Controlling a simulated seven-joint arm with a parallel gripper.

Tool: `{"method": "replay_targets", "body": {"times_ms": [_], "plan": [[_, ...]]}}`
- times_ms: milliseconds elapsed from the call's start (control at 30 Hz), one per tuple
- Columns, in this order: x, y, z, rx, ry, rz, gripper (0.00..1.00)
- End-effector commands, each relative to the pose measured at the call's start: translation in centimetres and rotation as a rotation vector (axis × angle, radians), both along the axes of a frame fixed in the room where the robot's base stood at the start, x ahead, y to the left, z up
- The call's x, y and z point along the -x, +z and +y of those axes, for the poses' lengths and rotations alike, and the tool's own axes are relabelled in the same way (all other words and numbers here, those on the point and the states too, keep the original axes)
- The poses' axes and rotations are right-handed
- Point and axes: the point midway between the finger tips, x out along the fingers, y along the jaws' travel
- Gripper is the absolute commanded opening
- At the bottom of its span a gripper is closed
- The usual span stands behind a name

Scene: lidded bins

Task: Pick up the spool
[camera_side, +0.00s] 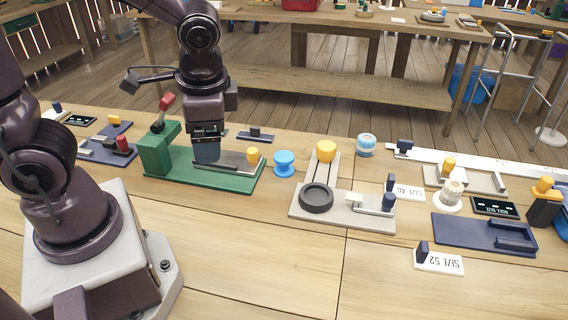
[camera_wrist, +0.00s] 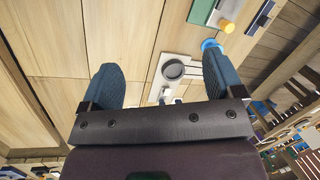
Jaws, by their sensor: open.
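A bright blue spool (camera_side: 284,163) stands upright on the wooden table, between the green fixture and the grey plate. A blue-and-white banded spool-like piece (camera_side: 366,145) and a cream ribbed one (camera_side: 451,194) stand farther right.
The green fixture (camera_side: 160,155) with a red-handled lever lies under my gripper. The grey plate (camera_side: 300,205) carries a dark ring and a yellow knob. A navy tray (camera_side: 465,235) and size cards (camera_side: 438,262) are at right. The table's front is clear.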

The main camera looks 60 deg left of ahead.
Motion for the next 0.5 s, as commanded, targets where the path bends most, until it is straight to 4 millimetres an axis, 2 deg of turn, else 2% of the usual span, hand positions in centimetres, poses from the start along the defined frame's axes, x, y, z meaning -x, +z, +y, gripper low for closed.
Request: {"method": "replay_targets", "body": {"times_ms": [33,267,500], "plan": [[-0.4,-1.5,0.5,-0.066,-0.064,0.077,0.87],[-2.6,-6.9,3.3,-0.382,-0.417,0.351,0.87],[-6.6,-12.9,5.3,-0.718,-0.910,0.589,0.87]]}}
